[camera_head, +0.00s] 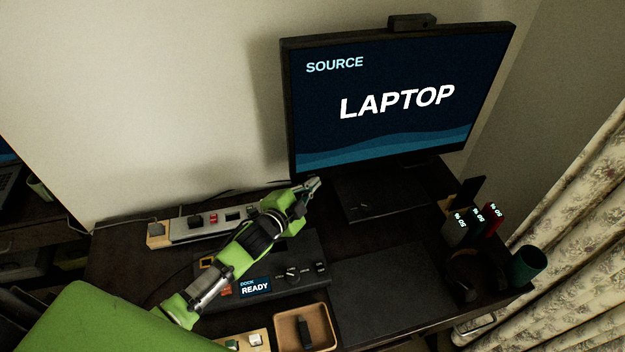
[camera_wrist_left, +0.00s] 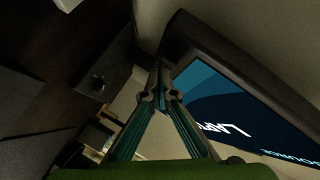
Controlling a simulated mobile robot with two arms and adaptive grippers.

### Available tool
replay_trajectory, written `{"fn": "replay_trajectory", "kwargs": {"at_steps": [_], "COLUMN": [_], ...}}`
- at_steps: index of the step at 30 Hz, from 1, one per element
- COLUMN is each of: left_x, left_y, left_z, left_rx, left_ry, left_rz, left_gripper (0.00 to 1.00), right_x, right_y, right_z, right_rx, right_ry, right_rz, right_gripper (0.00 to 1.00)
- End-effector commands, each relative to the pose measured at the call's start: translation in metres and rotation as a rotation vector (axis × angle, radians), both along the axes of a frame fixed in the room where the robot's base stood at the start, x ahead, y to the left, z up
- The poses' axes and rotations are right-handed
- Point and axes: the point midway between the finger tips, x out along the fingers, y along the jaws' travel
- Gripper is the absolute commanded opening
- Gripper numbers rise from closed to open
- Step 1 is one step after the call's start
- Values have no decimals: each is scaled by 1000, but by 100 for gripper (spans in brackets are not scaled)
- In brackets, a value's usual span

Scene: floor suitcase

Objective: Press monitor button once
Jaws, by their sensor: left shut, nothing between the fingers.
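The monitor (camera_head: 385,100) stands at the back of the desk, its lit screen reading "SOURCE" and "LAPTOP". In the left wrist view the monitor (camera_wrist_left: 245,100) fills the right side, tilted. No button can be made out on its frame. My left gripper (camera_head: 315,184) is shut and empty, with its tips close to the lower left corner of the monitor. In the left wrist view my left gripper (camera_wrist_left: 160,70) has its fingertips together beside the monitor's dark edge. I cannot tell whether they touch it. My right gripper is not in view.
A dock (camera_head: 300,273) with knobs and a "READY" display lies below my left arm. A power strip (camera_head: 210,222) runs along the wall. A wooden tray (camera_head: 305,326) is at the front. A dark mat (camera_head: 395,300), small displays and a cup (camera_head: 528,265) are right.

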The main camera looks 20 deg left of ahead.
Motion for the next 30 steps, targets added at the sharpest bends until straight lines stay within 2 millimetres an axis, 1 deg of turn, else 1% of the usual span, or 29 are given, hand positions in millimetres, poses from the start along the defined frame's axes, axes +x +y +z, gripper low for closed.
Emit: {"fn": "replay_trajectory", "kwargs": {"at_steps": [9,21,30], "left_x": [-1,-17,-18], "left_y": [-1,-11,-12], "left_z": [1,2,1], "left_rx": [0,-1,0], "left_ry": [-1,-1,0], "left_rz": [1,1,0], "left_gripper": [0,0,0], "right_x": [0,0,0], "right_y": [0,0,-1], "right_z": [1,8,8], "right_rx": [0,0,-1], "right_ry": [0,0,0], "right_rz": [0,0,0], "right_gripper": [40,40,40]}}
